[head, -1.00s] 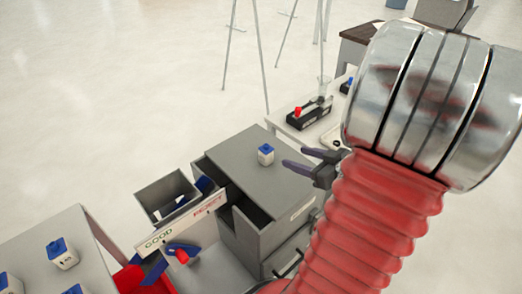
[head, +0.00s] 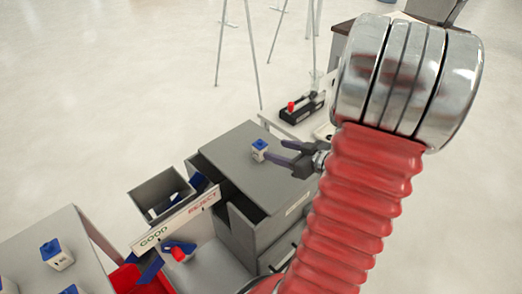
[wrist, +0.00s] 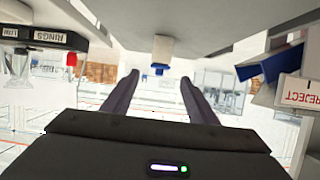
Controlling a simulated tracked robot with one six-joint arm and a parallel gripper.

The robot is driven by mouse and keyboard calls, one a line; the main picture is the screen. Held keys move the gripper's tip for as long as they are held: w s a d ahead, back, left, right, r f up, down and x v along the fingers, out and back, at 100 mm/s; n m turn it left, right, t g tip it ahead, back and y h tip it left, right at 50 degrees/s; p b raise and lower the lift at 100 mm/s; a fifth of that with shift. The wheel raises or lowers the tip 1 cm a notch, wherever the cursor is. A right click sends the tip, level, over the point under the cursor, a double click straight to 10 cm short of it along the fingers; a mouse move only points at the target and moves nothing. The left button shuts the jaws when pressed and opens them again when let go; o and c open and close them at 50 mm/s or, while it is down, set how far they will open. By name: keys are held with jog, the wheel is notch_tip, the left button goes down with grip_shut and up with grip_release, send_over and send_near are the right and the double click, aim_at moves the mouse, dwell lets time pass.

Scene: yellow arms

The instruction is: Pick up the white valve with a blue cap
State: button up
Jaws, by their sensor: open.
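A small white valve with a blue cap (head: 259,149) stands upright on top of the grey cabinet (head: 225,150). My gripper (head: 274,152) is open just right of the valve, its dark fingers pointing at it. In the wrist view, which looks upside down, the valve (wrist: 162,48) lies ahead between the lines of the two fingers (wrist: 159,76). It seems to be at or just beyond the fingertips; I cannot tell whether they touch it. Nothing is seen held.
More blue-capped white valves (head: 56,254) stand on the left table. A GOOD/REJECT sign (head: 175,222) and a grey bin (head: 160,192) sit left of the cabinet. A black box with a red part (head: 302,107) stands behind. The cabinet top around the valve is clear.

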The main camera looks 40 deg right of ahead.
aim_at(263, 145)
jog(key=shift+x, duration=1.5)
jog(key=shift+x, duration=2.6)
jog(key=shift+f, duration=0.1)
jog(key=c, duration=1.2)
jog(key=shift+r, duration=5.05)
